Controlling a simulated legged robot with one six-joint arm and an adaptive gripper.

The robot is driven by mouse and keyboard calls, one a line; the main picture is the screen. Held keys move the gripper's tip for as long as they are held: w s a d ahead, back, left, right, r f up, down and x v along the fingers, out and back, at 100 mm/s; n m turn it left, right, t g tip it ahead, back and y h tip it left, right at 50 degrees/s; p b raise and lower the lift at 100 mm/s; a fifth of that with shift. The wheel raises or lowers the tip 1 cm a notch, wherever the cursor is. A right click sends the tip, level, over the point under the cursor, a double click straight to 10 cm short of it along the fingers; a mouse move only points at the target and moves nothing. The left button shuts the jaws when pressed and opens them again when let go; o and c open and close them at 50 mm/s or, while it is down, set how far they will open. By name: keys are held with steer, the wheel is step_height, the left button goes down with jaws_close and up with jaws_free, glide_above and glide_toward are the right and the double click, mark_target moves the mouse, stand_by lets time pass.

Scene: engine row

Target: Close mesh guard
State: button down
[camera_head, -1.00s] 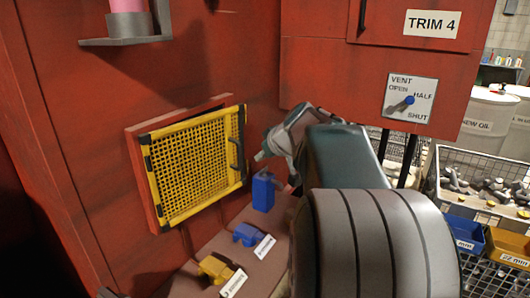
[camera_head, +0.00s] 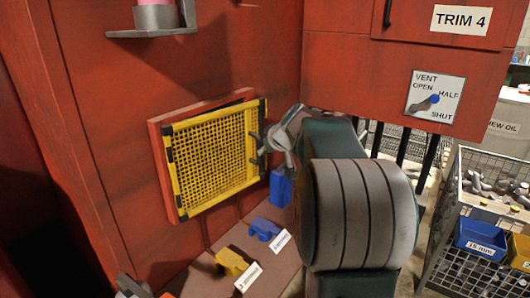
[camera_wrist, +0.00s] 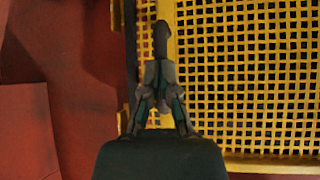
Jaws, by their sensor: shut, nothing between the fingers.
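The mesh guard (camera_head: 215,152) is a yellow frame with yellow mesh and black corners, on the red wall in the head view. It stands slightly ajar, its right side off the red surround (camera_head: 160,170), with a dark gap at the top. Its mesh also fills the right of the wrist view (camera_wrist: 245,85). My gripper (camera_head: 262,148) is at the guard's right edge, by the dark handle. In the wrist view my gripper (camera_wrist: 160,72) is shut and empty, its tips at the dark handle (camera_wrist: 160,38). I cannot tell whether they touch.
Below the guard, a ledge (camera_head: 215,280) holds a blue block (camera_head: 280,188), a blue padlock-like piece (camera_head: 264,229) and a yellow one (camera_head: 232,262). A grey bracket (camera_head: 155,20) juts out above. A vent dial (camera_head: 434,98) and wire baskets (camera_head: 490,170) are at right.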

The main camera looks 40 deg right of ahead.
steer(key=w+n+y, duration=0.1)
steer(key=w, duration=0.1)
steer(key=w+n, duration=0.1)
steer(key=w, duration=0.1)
steer(key=shift+w+d+y, duration=0.2)
steer(key=shift+w+y, duration=0.15)
steer(key=shift+y, duration=0.05)
steer(key=shift+w+r, duration=0.1)
steer(key=shift+a, duration=0.1)
